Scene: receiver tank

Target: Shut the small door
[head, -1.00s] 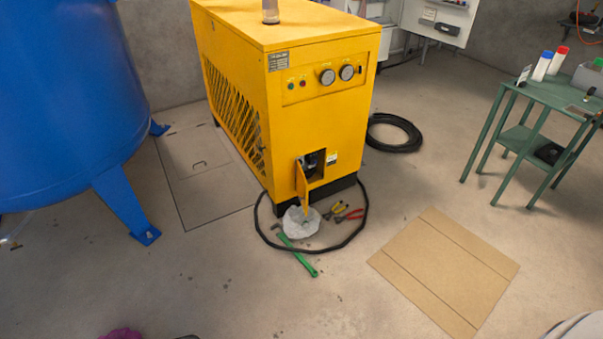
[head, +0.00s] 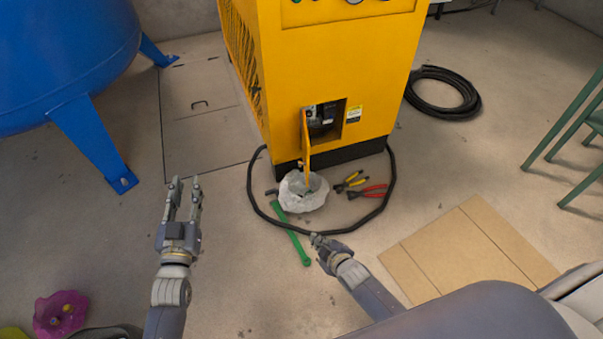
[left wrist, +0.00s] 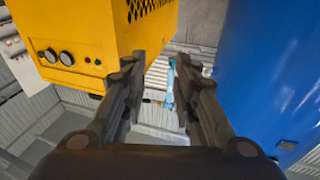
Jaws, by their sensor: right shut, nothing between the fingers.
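The small door (head: 306,146) is a yellow flap low on the front of the yellow machine (head: 340,60). It stands open, swung outward from the left side of a dark square opening (head: 326,121) with fittings inside. My left gripper (head: 184,186) is in front of the machine, to the left of the door and apart from it, with its fingers spread and nothing between them. In the left wrist view its two fingers (left wrist: 160,75) are apart. My right gripper (head: 316,240) is shut and empty, below the door near the black hose.
A white bag (head: 303,192) lies on the floor under the door. A green tool (head: 292,236), pliers (head: 366,191) and a black hose (head: 253,195) lie around it. A blue tank (head: 60,60) stands left; cardboard (head: 470,252) lies right.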

